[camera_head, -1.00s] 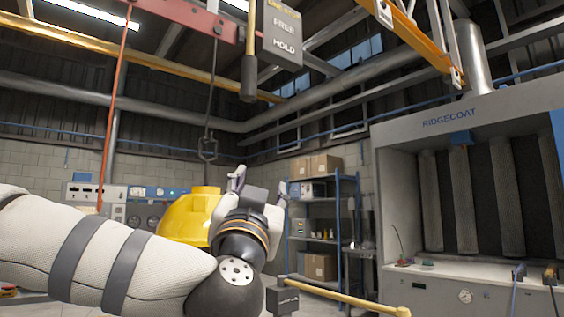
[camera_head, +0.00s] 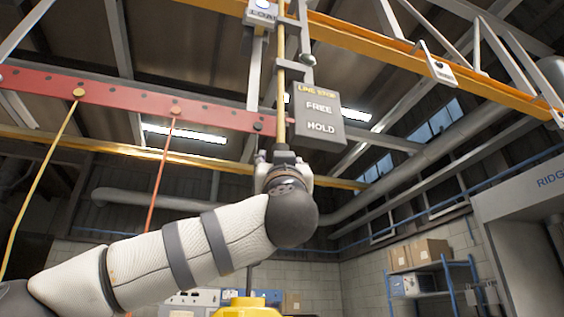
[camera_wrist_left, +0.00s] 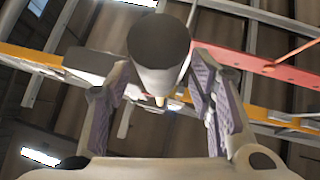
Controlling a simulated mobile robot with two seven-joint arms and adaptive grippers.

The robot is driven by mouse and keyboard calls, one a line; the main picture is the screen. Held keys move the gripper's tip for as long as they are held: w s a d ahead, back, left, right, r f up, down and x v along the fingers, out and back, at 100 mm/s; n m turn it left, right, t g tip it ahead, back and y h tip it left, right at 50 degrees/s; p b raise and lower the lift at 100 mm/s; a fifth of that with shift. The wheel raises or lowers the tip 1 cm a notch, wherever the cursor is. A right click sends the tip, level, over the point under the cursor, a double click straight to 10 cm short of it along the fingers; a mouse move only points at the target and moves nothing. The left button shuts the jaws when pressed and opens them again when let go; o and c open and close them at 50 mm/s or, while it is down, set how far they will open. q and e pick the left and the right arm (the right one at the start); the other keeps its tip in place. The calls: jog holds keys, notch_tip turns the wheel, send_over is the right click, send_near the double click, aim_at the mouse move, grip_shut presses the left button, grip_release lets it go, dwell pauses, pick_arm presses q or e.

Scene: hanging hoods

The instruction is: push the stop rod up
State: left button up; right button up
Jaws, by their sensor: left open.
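The stop rod (camera_head: 281,90) hangs as a yellow shaft beside the grey LINE STOP sign (camera_head: 318,118), which is marked FREE above HOLD. The left gripper points up below the rod and is open. I cannot tell whether the palm touches the grip. My right gripper is not in view.
A red beam (camera_head: 120,105) and an orange rail (camera_head: 370,48) cross overhead. A yellow cable (camera_head: 40,180) and a red cable (camera_head: 158,190) hang at left. A yellow hood (camera_head: 250,307) is below my arm. Shelves (camera_head: 440,275) stand at right.

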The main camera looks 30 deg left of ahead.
aim_at(281, 148)
pick_arm(q)
jog(key=shift+x, duration=1)
jog(key=shift+s, duration=0.1)
grip_shut()
jog(key=shift+r, duration=1.7)
grip_release()
jog(key=shift+f, duration=0.1)
